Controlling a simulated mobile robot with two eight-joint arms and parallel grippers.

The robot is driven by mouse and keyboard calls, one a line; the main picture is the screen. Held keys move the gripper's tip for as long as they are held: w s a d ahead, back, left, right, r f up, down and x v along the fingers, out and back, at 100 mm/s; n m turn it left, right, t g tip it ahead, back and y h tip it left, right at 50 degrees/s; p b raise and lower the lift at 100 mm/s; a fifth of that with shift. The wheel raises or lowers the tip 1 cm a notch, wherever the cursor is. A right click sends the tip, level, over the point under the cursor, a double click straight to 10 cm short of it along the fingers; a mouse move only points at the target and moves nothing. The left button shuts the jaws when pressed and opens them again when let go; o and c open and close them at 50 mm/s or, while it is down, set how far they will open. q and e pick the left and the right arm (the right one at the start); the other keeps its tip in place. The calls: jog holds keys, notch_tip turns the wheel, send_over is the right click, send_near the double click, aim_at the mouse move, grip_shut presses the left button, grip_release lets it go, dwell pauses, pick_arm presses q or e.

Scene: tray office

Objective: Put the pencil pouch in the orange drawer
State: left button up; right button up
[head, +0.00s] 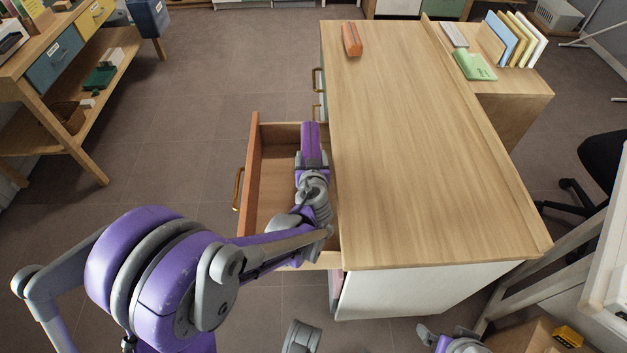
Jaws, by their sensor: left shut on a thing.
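The orange drawer (253,175) is pulled open from the left side of the desk, and its visible floor is bare wood. My left gripper (311,137) is above the right part of the drawer, close to the desk edge. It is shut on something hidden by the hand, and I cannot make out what. A small orange, pouch-like thing (351,39) with a pale label lies at the far left of the desktop; I cannot tell whether it is the pencil pouch.
The desktop (430,150) is mostly clear. A green item (474,65) and upright books (515,38) are at the far right. The drawer's brass handle (238,188) faces left. A wooden shelf unit (75,75) stands at the left, with open floor between.

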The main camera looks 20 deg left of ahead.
pick_arm(q)
notch_tip(320, 180, down, 9)
jog(key=b, duration=0.2)
jog(key=shift+r+b, duration=0.1)
jog(key=shift+b, duration=0.25)
jog(key=shift+r, duration=0.1)
jog(key=o, duration=1.5)
jog(key=p+v, duration=0.2)
jog(key=v, duration=0.5)
jog(key=shift+s+d, duration=0.1)
jog(key=shift+s, duration=0.15)
